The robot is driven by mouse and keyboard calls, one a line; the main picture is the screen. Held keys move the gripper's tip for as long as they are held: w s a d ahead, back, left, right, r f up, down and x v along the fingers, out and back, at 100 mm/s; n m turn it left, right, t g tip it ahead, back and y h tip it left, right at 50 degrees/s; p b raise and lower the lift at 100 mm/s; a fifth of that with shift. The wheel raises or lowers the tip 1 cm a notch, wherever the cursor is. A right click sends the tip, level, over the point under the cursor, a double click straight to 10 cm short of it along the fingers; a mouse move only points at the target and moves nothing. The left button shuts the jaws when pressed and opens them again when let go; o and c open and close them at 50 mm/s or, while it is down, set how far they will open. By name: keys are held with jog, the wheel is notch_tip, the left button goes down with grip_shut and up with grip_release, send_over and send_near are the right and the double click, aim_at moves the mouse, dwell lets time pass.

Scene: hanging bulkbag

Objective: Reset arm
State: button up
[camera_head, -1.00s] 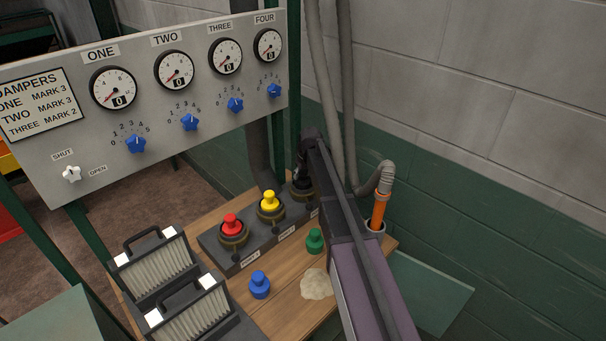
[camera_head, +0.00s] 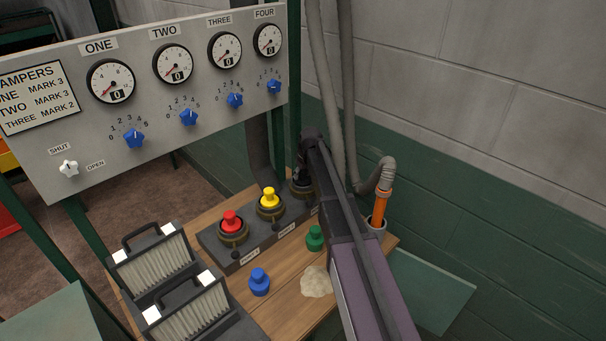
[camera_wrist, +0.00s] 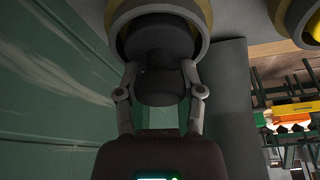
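My gripper (camera_wrist: 160,72) points at a round port with a brass-coloured rim (camera_wrist: 208,25). Its two fingers stand on either side of a black plug (camera_wrist: 160,88) seated in that port. I cannot tell whether the fingers press on the plug or stand just clear of it. In the head view my arm reaches over the wooden table to the far end of the grey port block (camera_head: 240,262), and its end largely hides the third port. A red plug (camera_head: 231,223) and a yellow plug (camera_head: 269,199) sit in the other two ports.
A blue plug (camera_head: 259,282), a green plug (camera_head: 315,238) and a pale powder pile (camera_head: 317,282) are on the table. Two filter units (camera_head: 152,268) stand at left. An orange pipe (camera_head: 379,207) and grey hoses rise at right. A gauge panel (camera_head: 200,110) stands behind.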

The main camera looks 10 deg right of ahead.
jog(key=o, duration=0.5)
jog(key=s+m+g, duration=0.1)
jog(key=s, duration=1)
jog(key=s+m+g, duration=0.1)
jog(key=s, duration=1)
jog(key=s+f+m+g+h, duration=0.1)
jog(key=s, duration=1)
jog(key=shift+s+d+m, duration=0.25)
jog(key=shift+s+m, duration=0.1)
jog(key=shift+m, duration=0.05)
